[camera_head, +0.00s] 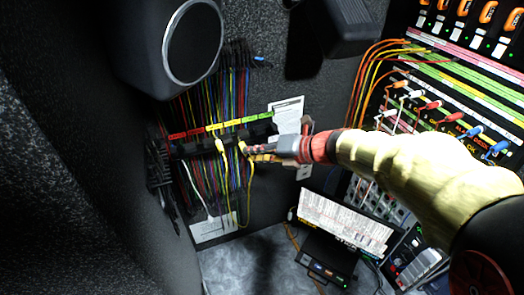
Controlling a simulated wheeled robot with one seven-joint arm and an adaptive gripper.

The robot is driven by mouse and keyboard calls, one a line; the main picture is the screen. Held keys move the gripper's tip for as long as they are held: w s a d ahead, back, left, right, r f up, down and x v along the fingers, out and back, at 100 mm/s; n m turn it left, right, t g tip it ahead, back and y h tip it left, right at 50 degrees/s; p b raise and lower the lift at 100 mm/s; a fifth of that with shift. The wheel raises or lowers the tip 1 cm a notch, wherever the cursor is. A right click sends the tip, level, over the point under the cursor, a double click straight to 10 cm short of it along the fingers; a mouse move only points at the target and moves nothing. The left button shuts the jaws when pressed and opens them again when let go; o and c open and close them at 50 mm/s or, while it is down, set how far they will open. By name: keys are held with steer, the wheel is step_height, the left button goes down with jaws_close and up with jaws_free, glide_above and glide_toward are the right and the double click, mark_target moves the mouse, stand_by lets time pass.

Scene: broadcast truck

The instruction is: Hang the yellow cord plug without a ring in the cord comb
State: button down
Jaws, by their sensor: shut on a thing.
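The cord comb (190,147) is a dark bar on the back wall, under a strip of red, orange, yellow and green labels. Many thin coloured cords hang at it. My gripper (256,152) reaches in from the right to the comb's right end and is shut on a yellow cord plug (243,147). Its yellow cord (249,195) hangs down in a loop. Another yellow plug (219,146) is at the comb, just left of my gripper. Rings on either plug are too small to make out. I cannot tell whether the held plug touches the comb.
A patch panel (450,120) with coloured cords and plugs stands at the right. A round speaker (192,40) juts out above the comb. A dark rack (158,170) is left of it. A white cord (193,180) hangs nearby. A sheet (345,222) lies on equipment below.

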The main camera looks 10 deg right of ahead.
steer(key=shift+d, duration=0.1)
stand_by(0.3)
steer(key=shift+w+a+f+b, duration=0.3)
steer(key=shift+w+f, duration=0.2)
steer(key=shift+w, duration=0.75)
steer(key=shift+w+a+f+b, duration=0.2)
steer(key=shift+w+f+b, duration=0.25)
steer(key=shift+w, duration=0.85)
steer(key=shift+w+a+f+b, duration=0.25)
steer(key=shift+w+f, duration=0.3)
steer(key=shift+w, duration=0.7)
steer(key=shift+f, duration=0.1)
steer(key=c, duration=1.9)
jaws_free()
steer(key=o, duration=0.5)
steer(key=o, duration=0.7)
steer(key=shift+o, duration=0.3)
